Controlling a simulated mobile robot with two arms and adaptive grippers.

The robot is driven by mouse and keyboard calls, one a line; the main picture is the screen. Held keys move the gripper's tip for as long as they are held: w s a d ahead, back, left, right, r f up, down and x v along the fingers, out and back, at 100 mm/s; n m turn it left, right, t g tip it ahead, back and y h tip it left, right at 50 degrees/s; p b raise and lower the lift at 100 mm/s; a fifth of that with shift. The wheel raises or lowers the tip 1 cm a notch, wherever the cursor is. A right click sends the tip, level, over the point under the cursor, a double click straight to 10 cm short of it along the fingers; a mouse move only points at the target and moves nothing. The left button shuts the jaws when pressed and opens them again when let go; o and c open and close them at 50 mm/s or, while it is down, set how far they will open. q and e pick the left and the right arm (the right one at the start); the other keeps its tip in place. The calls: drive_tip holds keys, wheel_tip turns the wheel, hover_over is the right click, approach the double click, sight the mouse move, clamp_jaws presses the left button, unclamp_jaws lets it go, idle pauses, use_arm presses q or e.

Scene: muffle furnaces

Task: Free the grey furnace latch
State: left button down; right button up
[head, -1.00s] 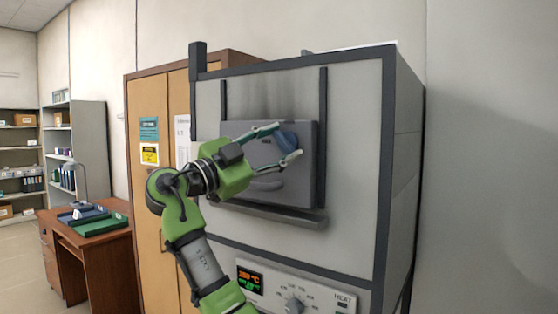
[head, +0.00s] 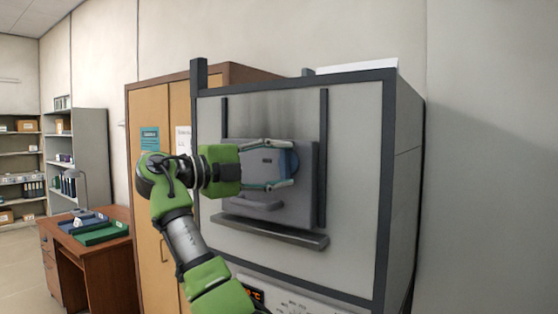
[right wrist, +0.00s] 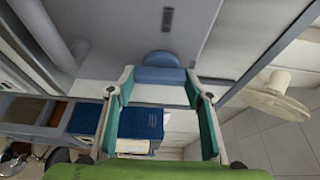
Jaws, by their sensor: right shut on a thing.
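The grey furnace (head: 350,130) stands in front of me with its grey door (head: 235,195) closed or nearly flush with the front. The latch is a rounded blue piece (head: 290,157) on the right part of the door. My right gripper (head: 287,165) reaches in from the left, roughly level, with one finger above and one below the latch, shut on it. In the right wrist view the blue latch (right wrist: 160,73) lies between the fingertips (right wrist: 160,84). My left gripper is not in view.
A ledge (head: 270,231) juts out below the door, and the control panel (head: 290,303) is partly cut off. A wooden cabinet (head: 152,205) stands behind on the left. A desk (head: 100,262) with a green tray (head: 100,234) is farther left.

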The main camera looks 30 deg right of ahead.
drive_tip(key=shift+m, duration=0.3)
drive_tip(key=o, duration=1.1)
drive_tip(key=shift+a, duration=0.1)
drive_tip(key=a, duration=1.1)
drive_tip(key=shift+a, duration=0.4)
